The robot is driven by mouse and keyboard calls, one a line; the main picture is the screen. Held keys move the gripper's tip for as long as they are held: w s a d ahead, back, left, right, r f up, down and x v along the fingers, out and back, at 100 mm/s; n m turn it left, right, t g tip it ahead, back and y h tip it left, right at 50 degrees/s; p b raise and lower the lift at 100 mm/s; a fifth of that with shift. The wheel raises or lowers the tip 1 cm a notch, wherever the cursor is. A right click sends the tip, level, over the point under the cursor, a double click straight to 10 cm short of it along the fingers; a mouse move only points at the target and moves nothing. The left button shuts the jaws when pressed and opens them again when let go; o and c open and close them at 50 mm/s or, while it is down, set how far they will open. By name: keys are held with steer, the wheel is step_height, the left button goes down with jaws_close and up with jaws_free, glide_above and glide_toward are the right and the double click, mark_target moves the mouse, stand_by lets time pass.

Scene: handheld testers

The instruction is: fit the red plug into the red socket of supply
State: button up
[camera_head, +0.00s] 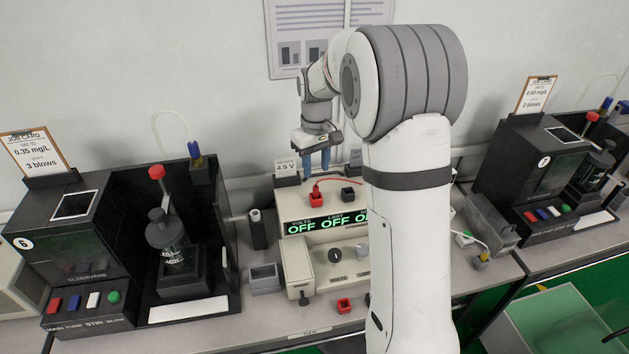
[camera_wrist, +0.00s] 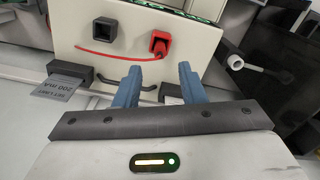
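The supply (camera_head: 295,243) is a cream box in the middle of the bench, its green displays reading OFF. Its red socket (camera_head: 316,200) is on top, left of a black socket (camera_head: 348,195) with an open hole. A red plug (camera_wrist: 159,45) appears to stand in the red socket, but how deep I cannot tell. Its red lead (camera_wrist: 108,58) runs over the supply's top. My gripper (camera_head: 317,166) is above and behind the red socket. In the wrist view its blue fingers (camera_wrist: 160,70) are apart with nothing between them, clear of the plug.
A 4.5 V card (camera_head: 287,167) stands behind the supply. A loose red block (camera_head: 344,305) lies on the bench in front. A black tester (camera_head: 80,240) with a red-topped stand is at left, another (camera_head: 530,170) at right. My arm hides the supply's right part.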

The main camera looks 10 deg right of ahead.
mark_target(316, 186)
step_height(316, 186, up, 5)
steer(key=s+r+m+t, duration=0.15)
steer(key=s+r, duration=0.25)
steer(key=s, duration=0.9)
steer(key=s+f+m+t, duration=0.1)
steer(key=s+f, duration=0.3)
steer(key=s, duration=1.1)
steer(key=shift+s+m, duration=0.3)
steer(key=shift+m, duration=0.35)
steer(key=shift+a+t, duration=0.1)
steer(key=shift+t, duration=0.15)
